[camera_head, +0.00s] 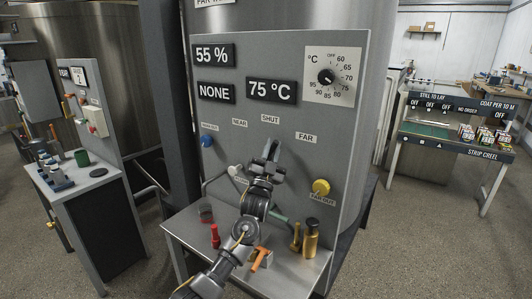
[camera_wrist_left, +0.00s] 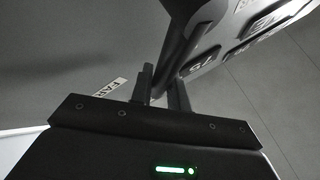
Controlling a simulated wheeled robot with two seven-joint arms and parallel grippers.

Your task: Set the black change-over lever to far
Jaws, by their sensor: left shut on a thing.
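The black change-over lever (camera_wrist_left: 176,52) runs down between the fingers of my left gripper (camera_wrist_left: 162,88) in the left wrist view. My left gripper (camera_head: 269,154) is shut on it, and in the head view the gripper covers most of the lever. It stands in front of the grey panel (camera_head: 215,120), below the SHUT label (camera_head: 270,119) and left of the FAR label (camera_head: 306,137). The NEAR label (camera_head: 240,123) is up and left of the gripper. The FAR label also shows in the left wrist view (camera_wrist_left: 109,87), left of the fingers. My right gripper is not in view.
A blue knob (camera_head: 207,141) and a yellow knob (camera_head: 321,187) flank the lever area. A black dial (camera_head: 326,77) and displays are above. The shelf (camera_head: 196,236) below holds a red item (camera_head: 215,236), an orange item (camera_head: 261,258) and a brass bottle (camera_head: 311,238).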

